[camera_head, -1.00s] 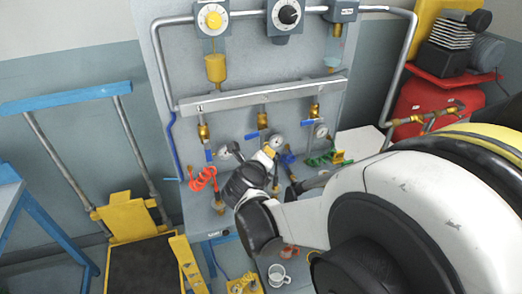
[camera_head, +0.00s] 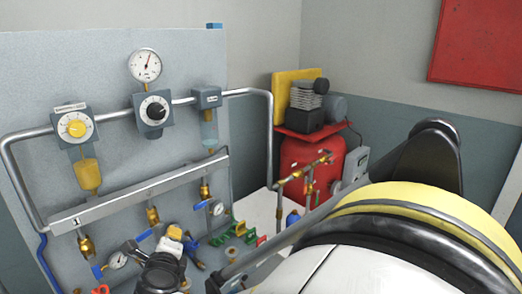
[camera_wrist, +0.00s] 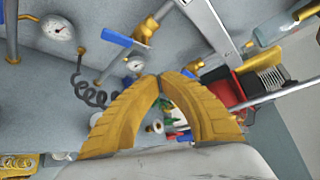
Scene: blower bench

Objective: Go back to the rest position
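My gripper (camera_wrist: 163,78) shows in the wrist view as two ridged yellow fingers that curve together until their tips meet. It is shut, and nothing shows held between the tips. Behind the fingers are the panel, a coiled dark hose and a gauge.
The grey panel (camera_head: 40,110) carries a yellow-dial regulator (camera_head: 75,125), a black-knob regulator (camera_head: 154,109), a gauge (camera_head: 145,65), pipes and several brass valves with blue levers. A red tank (camera_head: 310,160) with a compressor stands right of it. A red board (camera_head: 478,45) hangs on the wall.

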